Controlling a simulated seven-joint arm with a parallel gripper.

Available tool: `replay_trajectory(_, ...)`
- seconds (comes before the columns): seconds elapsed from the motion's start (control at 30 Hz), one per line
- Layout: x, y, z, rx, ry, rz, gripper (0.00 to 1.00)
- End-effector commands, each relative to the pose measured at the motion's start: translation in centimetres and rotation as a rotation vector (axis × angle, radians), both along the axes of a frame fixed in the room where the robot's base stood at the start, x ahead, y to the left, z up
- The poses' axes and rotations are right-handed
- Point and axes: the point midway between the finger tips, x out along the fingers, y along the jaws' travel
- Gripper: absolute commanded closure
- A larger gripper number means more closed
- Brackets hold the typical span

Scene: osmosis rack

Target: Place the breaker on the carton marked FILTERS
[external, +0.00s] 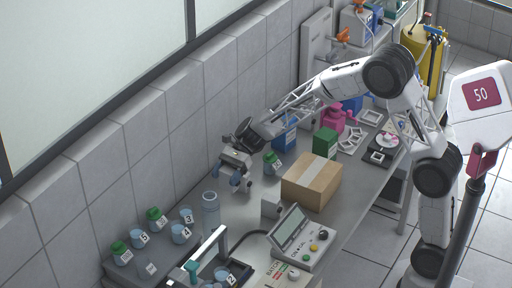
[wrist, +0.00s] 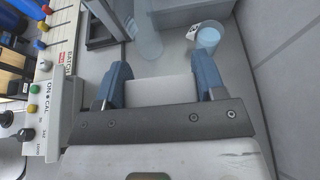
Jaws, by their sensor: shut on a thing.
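My gripper (external: 234,178) is above the bench near the tiled wall. In the wrist view my gripper (wrist: 160,82) has its blue fingers on both sides of a plain pale grey block (wrist: 159,92), shut on it. The block looks like the breaker, but no marking on it is readable. In the external view the fingers mostly hide it. A brown cardboard carton (external: 311,181) with a pale tape strip stands on the bench, right of my gripper. No FILTERS lettering is readable on it.
A control console (external: 302,240) and a small grey box (external: 271,208) stand in front of the carton. A clear cylinder (external: 210,213) and several numbered beakers stand to the left. A green-lidded jar (external: 272,163), green box (external: 325,142) and blue box (external: 285,136) stand behind.

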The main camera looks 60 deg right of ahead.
Motion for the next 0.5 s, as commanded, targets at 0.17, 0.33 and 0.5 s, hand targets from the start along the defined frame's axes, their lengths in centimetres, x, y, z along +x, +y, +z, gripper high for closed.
replay_trajectory(0.17, -1.3, -3.5, 1.4, 0.0, -0.005, -0.081, 0.63)
replay_trajectory(0.33, -3.1, -7.3, 2.8, -0.001, -0.007, -0.18, 0.63)
replay_trajectory(0.5, -5.3, -11.0, 4.1, -0.002, -0.007, -0.284, 0.63)
